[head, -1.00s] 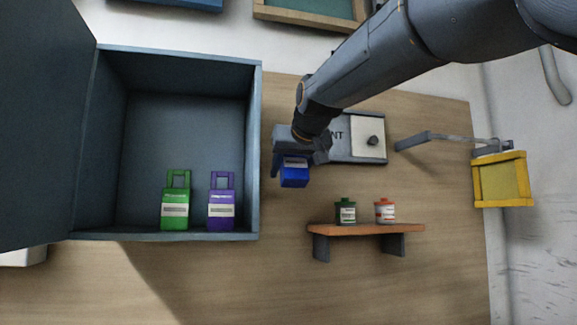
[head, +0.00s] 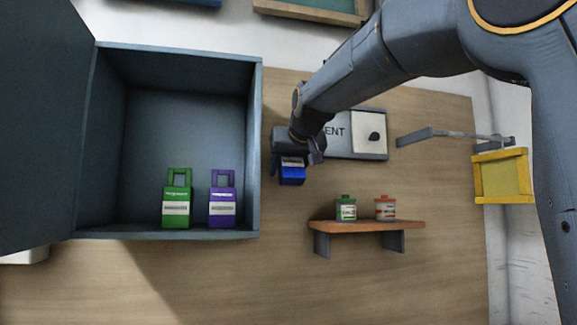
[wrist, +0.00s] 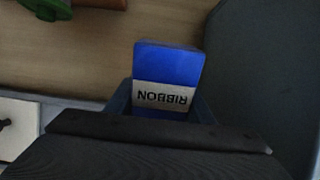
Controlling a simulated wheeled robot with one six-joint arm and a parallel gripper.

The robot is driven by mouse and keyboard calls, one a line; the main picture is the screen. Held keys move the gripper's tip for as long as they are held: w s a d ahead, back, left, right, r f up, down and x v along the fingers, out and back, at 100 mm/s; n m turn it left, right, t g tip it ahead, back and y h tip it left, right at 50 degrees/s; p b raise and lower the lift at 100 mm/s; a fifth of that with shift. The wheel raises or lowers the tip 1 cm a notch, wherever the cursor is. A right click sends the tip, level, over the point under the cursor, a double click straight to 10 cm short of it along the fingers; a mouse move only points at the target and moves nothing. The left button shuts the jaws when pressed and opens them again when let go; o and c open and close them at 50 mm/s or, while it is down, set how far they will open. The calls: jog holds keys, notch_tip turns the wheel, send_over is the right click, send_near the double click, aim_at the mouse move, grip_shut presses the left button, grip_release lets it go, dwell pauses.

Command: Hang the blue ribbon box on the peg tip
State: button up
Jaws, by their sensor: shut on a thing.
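The blue ribbon box (head: 292,175) hangs in my gripper (head: 300,153), which is shut on its upper end, right of the cabinet. In the wrist view the box (wrist: 167,75) shows a white band reading RIBBON, upside down. The fingertips are mostly hidden there. A grey bar (head: 455,134) that looks like the peg reaches out at the right, with a wider flat end (head: 414,137) toward my gripper. The box is well to the left of that end and apart from it.
An open blue-grey cabinet (head: 255,150) at the left holds a green box (head: 176,208) and a purple box (head: 222,207). A labelled panel (head: 340,133) lies behind my gripper. A yellow frame (head: 502,203) is far right.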

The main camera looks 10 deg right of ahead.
jog(key=x, duration=0.3)
jog(key=p+x, duration=0.1)
jog(key=x, duration=0.1)
jog(key=shift+w+r, duration=0.25)
jog(key=shift+w, duration=0.2)
dwell(0.3)
jog(key=shift+f, duration=0.1)
dwell(0.5)
jog(key=o, duration=1.2)
